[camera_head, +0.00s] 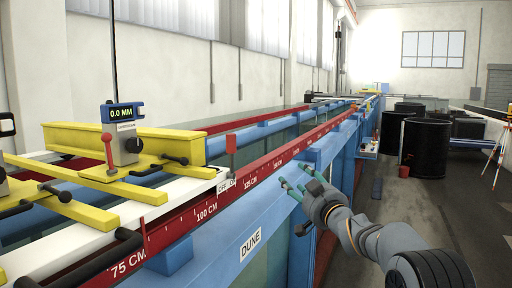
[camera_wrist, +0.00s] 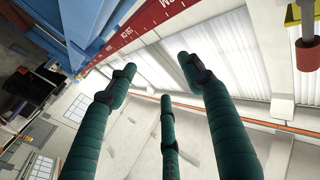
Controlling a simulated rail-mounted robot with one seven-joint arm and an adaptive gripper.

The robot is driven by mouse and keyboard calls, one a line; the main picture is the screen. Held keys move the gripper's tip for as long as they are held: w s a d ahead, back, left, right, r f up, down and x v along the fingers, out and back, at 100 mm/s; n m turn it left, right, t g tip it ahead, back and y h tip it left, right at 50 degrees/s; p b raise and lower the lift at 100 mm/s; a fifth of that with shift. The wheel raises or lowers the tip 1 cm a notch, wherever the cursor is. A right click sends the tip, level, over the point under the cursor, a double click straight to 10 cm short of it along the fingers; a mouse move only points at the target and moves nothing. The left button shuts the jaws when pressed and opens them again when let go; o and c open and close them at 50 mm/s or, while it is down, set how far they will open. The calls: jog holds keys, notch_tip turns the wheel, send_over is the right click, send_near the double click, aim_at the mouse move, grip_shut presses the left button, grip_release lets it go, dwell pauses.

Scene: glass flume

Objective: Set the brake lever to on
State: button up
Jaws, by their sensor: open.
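My gripper (camera_head: 293,181) is open and empty, well to the right of the lever, beside the blue flume rail. In the wrist view my three green fingers (camera_wrist: 157,68) are spread with nothing between them. A red cylinder (camera_wrist: 308,54) shows at the upper right there; I cannot tell what it belongs to.
Black handles (camera_head: 148,163) and a gauge reading 0.0 MM (camera_head: 124,113) sit near the lever. A yellow beam (camera_head: 165,145) lies behind it. The red scale rail (camera_head: 205,210) runs between my gripper and the carriage.

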jog(key=s+a+r+n+y, duration=0.2)
jog(key=a+r+n+y, duration=0.1)
jog(key=a+r+y, duration=0.1)
jog(key=n+g+y, duration=0.3)
jog(key=g+y, duration=0.1)
jog(key=y, duration=0.3)
send_near(233, 142)
jog(key=w, duration=0.1)
jog(key=p+x, duration=0.3)
jog(key=x, duration=0.2)
jog(key=p+x, duration=0.4)
jog(key=x, duration=0.1)
jog(key=shift+w+f, duration=0.15)
jog(key=shift+w, duration=0.2)
jog(key=shift+c, duration=1.4)
grip_shut()
